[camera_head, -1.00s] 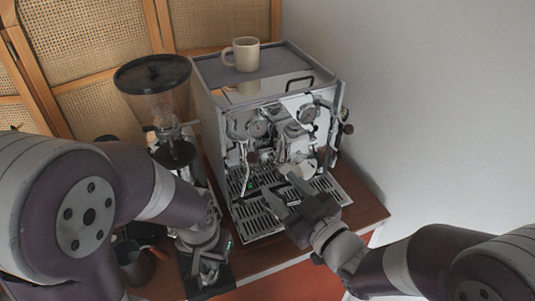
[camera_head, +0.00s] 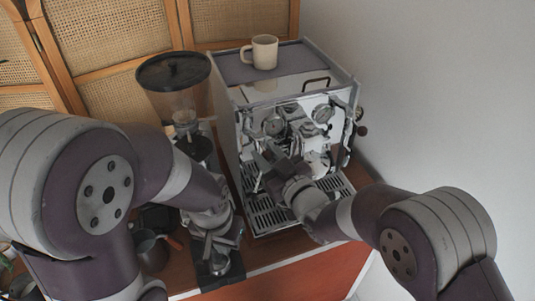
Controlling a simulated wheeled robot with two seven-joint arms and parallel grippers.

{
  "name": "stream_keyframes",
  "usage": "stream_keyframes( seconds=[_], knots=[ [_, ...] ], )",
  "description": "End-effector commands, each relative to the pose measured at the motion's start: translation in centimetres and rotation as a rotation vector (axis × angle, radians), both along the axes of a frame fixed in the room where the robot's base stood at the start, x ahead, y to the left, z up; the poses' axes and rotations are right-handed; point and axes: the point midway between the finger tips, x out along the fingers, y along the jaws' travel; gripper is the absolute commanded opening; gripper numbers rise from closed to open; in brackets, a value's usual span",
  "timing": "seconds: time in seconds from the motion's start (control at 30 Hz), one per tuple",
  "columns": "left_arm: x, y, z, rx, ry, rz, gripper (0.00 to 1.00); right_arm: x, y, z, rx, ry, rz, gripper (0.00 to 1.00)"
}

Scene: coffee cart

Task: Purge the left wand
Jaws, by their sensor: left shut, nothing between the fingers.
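The espresso machine (camera_head: 335,125) stands at the back, and its left wand (camera_head: 257,180) shows as a thin pale tube at the left of its front, partly hidden by my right gripper. My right gripper (camera_head: 268,158) is in front of the machine's left front, close to the wand; whether it touches the wand or how far apart its fingers are cannot be told. My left gripper (camera_head: 214,250) is shut and empty, low in front of the grinder, left of the drip tray (camera_head: 268,216).
A coffee grinder (camera_head: 175,75) with a dark hopper stands left of the machine. A beige mug (camera_head: 264,52) sits on the machine's top. A metal jug (camera_head: 150,252) stands at the lower left of the wooden counter (camera_head: 280,251). A wall bounds the right.

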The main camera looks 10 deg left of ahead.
Motion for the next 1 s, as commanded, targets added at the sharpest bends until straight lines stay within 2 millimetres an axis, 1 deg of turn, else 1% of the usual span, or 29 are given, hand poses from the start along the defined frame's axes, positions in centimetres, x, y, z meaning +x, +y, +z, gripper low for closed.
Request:
stream_keyframes(
  seconds=[0.03, 0.07, 0.1, 0.27, 0.47, 0.67, 1.0],
  knots=[
    [0.0, 0.0, 0.0, 0.000, 0.000, 0.000, 0.00, 0.0, 0.0, 0.0, 0.000, 0.000, 0.000, 0.13],
    [0.0, 0.0, 0.0, 0.000, 0.000, 0.000, 0.00, 0.0, 0.0, 0.0, 0.000, 0.000, 0.000, 0.04],
    [0.0, 0.0, 0.0, 0.000, 0.000, 0.000, 0.00, 0.0, 0.0, 0.0, 0.000, 0.000, 0.000, 0.00],
    [0.0, 0.0, 0.2, 0.000, 0.000, 0.000, 0.00, 0.0, 0.0, 0.2, -0.003, 0.004, 0.000, 0.00],
    [0.0, 0.0, 1.6, 0.000, 0.000, 0.000, 0.00, 0.0, 0.0, 0.9, -0.036, 0.054, 0.000, 0.00],
    [0.0, 0.0, 4.1, 0.000, 0.000, 0.000, 0.00, 0.1, 0.0, 1.8, -0.111, 0.163, -0.001, 0.00],
    [0.0, 0.0, 9.2, 0.000, 0.000, 0.000, 0.00, 0.3, 0.2, 2.9, -0.241, 0.357, -0.001, 0.00]
  ],
)
